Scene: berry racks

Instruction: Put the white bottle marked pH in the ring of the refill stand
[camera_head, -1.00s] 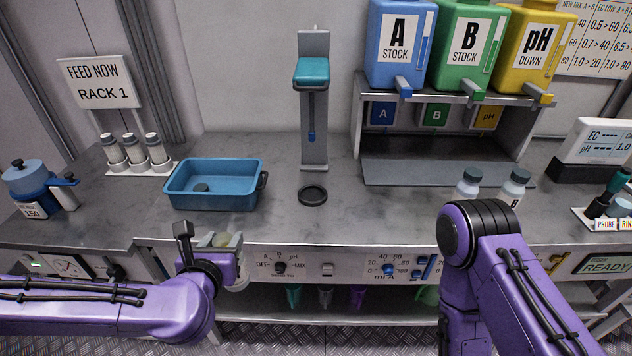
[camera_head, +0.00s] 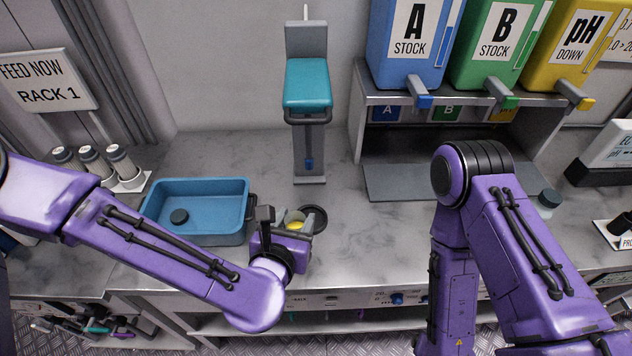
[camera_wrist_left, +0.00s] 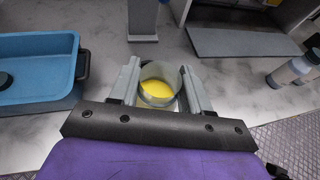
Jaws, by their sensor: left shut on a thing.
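My left gripper (camera_head: 286,228) is shut on a pale, open-topped round container with yellow inside (camera_head: 296,224). In the left wrist view the container (camera_wrist_left: 159,86) sits between both fingers; no marking on it shows. The gripper holds it over the front of the counter, right of the blue tray. A grey stand (camera_head: 308,165) with a teal block (camera_head: 307,85) rises behind it; a dark loop (camera_head: 308,118) juts out under the block. A black ring (camera_head: 318,213) on the counter is partly hidden behind the gripper. My right gripper is not in view.
The blue tray (camera_head: 245,190) is left of the held container. The rack shelf (camera_head: 430,180) with A, B and pH tanks is at back right. Counter between stand and shelf is clear.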

